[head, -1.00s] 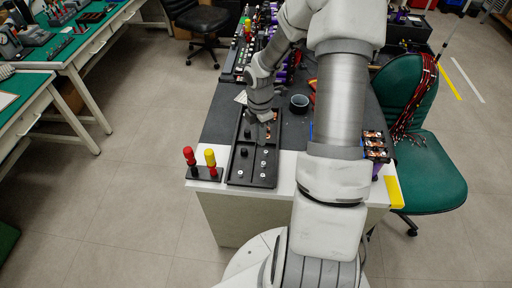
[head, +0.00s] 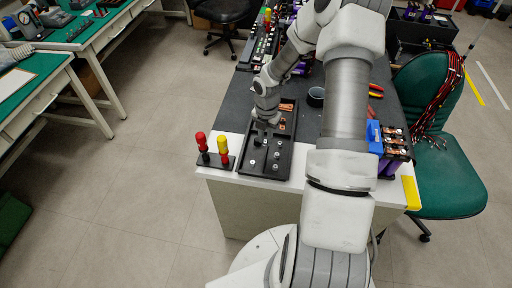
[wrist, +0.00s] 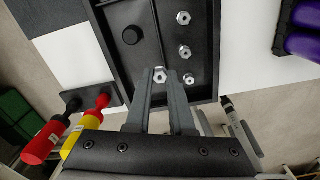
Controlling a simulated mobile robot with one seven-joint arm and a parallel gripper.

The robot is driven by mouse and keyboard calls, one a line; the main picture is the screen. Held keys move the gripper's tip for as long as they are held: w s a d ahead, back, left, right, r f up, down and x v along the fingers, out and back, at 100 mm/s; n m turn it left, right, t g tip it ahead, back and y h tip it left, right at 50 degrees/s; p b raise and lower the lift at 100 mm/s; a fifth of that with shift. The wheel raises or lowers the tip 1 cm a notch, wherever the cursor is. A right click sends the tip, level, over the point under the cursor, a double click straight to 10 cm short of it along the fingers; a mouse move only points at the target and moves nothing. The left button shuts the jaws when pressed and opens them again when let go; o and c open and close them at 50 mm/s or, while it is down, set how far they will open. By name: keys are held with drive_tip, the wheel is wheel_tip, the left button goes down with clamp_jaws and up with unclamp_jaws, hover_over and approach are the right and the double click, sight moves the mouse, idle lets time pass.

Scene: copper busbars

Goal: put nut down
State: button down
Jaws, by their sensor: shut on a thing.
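My gripper (wrist: 160,80) is shut on a small silver nut (wrist: 160,76), which shows between the fingertips in the wrist view. It is over the black tray (wrist: 207,40); I cannot tell whether the nut touches the tray. Several similar nuts lie in the tray to the right of the fingers, among them one (wrist: 184,51) and a farther one (wrist: 183,18). A round black knob (wrist: 132,35) stands to the left. In the head view the gripper (head: 266,121) is over the tray's (head: 262,177) far half, and the held nut is hidden.
Red (head: 201,139) and yellow (head: 223,145) handled tools stand in a holder left of the tray. Copper pieces (head: 287,108) lie in its far right. A dark cup (head: 316,96) and a blue block with copper busbars (head: 393,133) are on the right.

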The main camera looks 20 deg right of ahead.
sight(255, 154)
drive_tip(key=w+a+f, duration=0.1)
drive_tip(key=a+f, duration=0.1)
drive_tip(key=a, duration=0.1)
drive_tip(key=shift+w, duration=0.4)
drive_tip(key=shift+f, duration=2.05)
drive_tip(key=shift+f+b, duration=0.25)
drive_tip(key=shift+b, duration=0.15)
drive_tip(key=c, duration=0.8)
unclamp_jaws()
drive_tip(key=shift+r, duration=0.1)
wheel_tip(255, 154, up, 12)
drive_tip(key=p, duration=0.1)
drive_tip(key=shift+r+p, duration=0.2)
drive_tip(key=shift+p, duration=0.1)
